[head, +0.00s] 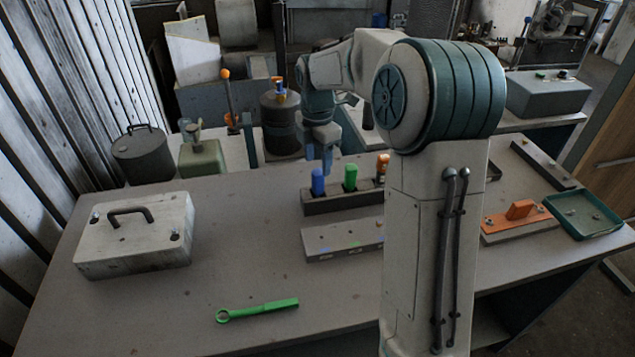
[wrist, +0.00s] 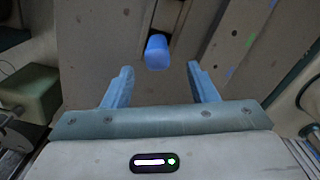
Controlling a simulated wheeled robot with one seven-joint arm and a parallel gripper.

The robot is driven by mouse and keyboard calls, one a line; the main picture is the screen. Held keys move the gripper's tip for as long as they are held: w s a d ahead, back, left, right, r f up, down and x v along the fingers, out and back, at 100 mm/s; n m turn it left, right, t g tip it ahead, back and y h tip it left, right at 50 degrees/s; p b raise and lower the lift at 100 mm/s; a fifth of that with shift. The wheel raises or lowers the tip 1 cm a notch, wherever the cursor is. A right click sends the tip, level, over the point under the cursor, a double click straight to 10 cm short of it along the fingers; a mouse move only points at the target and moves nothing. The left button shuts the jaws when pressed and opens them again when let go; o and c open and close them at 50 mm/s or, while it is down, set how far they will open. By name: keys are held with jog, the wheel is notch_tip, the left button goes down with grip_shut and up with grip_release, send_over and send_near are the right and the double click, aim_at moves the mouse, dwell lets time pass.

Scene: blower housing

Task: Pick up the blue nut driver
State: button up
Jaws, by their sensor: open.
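The blue nut driver (head: 318,182) stands upright in a dark rack (head: 336,203) on the table, at the rack's left end. A green-handled driver (head: 350,177) and an orange-handled one (head: 382,165) stand to its right in the same rack. My gripper (head: 328,160) is above and close to the blue handle in the head view. In the wrist view my gripper (wrist: 158,84) is open and empty, its two blue fingers apart. The blue nut driver's handle (wrist: 157,52) lies just beyond the fingertips, between their lines. Its shaft is hidden.
A grey block (head: 343,240) with small coloured marks lies in front of the rack. A green ring wrench (head: 257,310) lies near the front edge. A pale box with a handle (head: 135,235) sits at the left. An orange fixture (head: 518,220) and green tray (head: 583,213) are at the right.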

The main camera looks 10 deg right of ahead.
aim_at(318, 171)
jog(key=shift+w+d+f+p, duration=0.1)
jog(key=shift+f+p, duration=0.15)
jog(key=shift+f, duration=1.3)
jog(key=shift+w+f+p, duration=0.1)
jog(key=shift+f+p, duration=0.15)
jog(key=shift+f, duration=1.25)
grip_shut()
